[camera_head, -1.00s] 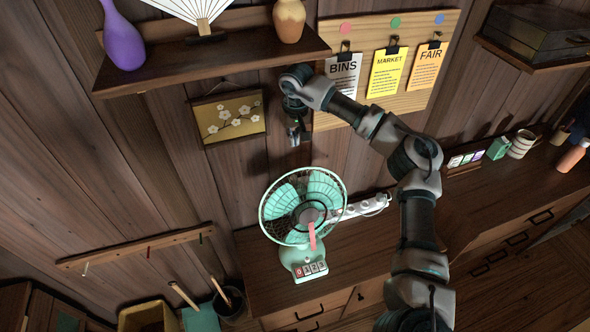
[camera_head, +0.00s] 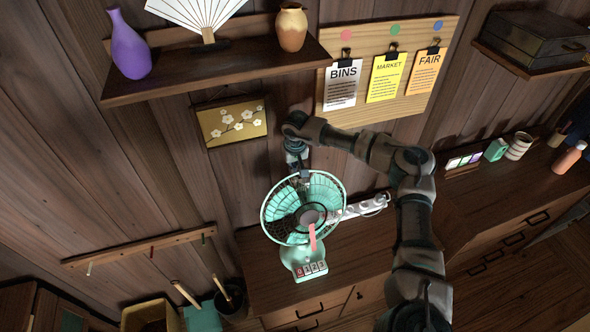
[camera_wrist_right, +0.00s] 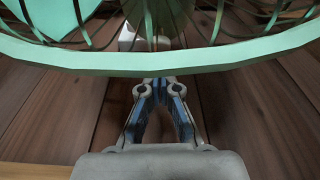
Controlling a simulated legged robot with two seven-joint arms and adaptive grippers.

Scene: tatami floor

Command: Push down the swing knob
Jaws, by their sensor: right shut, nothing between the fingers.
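A mint-green desk fan (camera_head: 303,259) with a round wire cage stands on the wooden cabinet, with a row of numbered buttons on its base and a pink ribbon on its front. I cannot make out the swing knob; the cage may hide it. My right gripper (camera_head: 304,182) points down at the upper back edge of the cage, shut and empty. In the right wrist view the shut fingers (camera_wrist_right: 160,84) reach down just behind the green cage rim (camera_wrist_right: 165,58); I cannot tell whether they touch it. My left gripper is not in view.
A white power strip (camera_head: 366,206) lies right of the fan. A shelf (camera_head: 220,66) with a purple vase (camera_head: 128,45) and fan ornament hangs above. A flower picture (camera_head: 232,122) and a notice board (camera_head: 388,108) are on the wall. The cabinet top (camera_head: 375,240) is clear at front right.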

